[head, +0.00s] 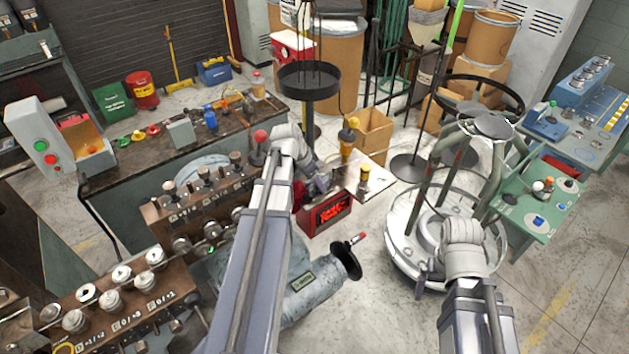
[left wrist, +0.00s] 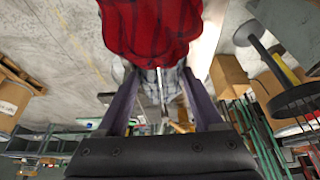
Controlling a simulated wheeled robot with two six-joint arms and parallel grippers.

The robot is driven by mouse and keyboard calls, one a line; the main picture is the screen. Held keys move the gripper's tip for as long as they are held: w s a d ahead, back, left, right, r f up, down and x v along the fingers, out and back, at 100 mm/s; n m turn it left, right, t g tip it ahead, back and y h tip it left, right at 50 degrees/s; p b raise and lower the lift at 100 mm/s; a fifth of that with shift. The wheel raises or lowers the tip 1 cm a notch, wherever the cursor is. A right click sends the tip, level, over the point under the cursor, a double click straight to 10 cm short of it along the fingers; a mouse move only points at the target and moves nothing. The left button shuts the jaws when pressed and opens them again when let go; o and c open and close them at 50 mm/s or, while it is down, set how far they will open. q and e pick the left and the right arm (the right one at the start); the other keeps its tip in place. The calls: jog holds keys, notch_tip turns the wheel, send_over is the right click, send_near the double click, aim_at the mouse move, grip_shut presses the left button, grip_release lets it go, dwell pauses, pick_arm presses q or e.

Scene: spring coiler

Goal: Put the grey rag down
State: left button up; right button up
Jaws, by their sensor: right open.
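My left gripper (head: 309,172) is small in the head view, above the red box (head: 326,213) at the bench's right end. In the left wrist view its fingers (left wrist: 162,90) stand apart, and a pale grey patch with dark lines fills the gap between the tips. I cannot tell whether this patch is the grey rag held there or background behind. A red thing with dark lines (left wrist: 150,25) is close beyond the tips. I cannot make out the grey rag for certain in the head view.
A long bench (head: 150,165) with tools and a red can (head: 142,90) runs along the left. A round white-based machine (head: 405,235) stands at right. A green table (head: 537,205) and a cardboard box (head: 372,130) are behind. Floor is clear at lower right.

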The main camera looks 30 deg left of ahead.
pick_arm(q)
jog(key=o, duration=0.4)
jog(key=shift+c, duration=0.2)
jog(key=shift+r, duration=0.1)
jog(key=shift+s+r+p, duration=0.1)
jog(key=shift+r+p, duration=0.25)
jog(key=shift+p, duration=0.05)
jog(key=p+v, duration=1)
jog(key=v, duration=0.1)
jog(key=shift+s+a+r+p, duration=0.15)
jog(key=shift+s+r+p, duration=0.1)
jog(key=shift+p, duration=0.1)
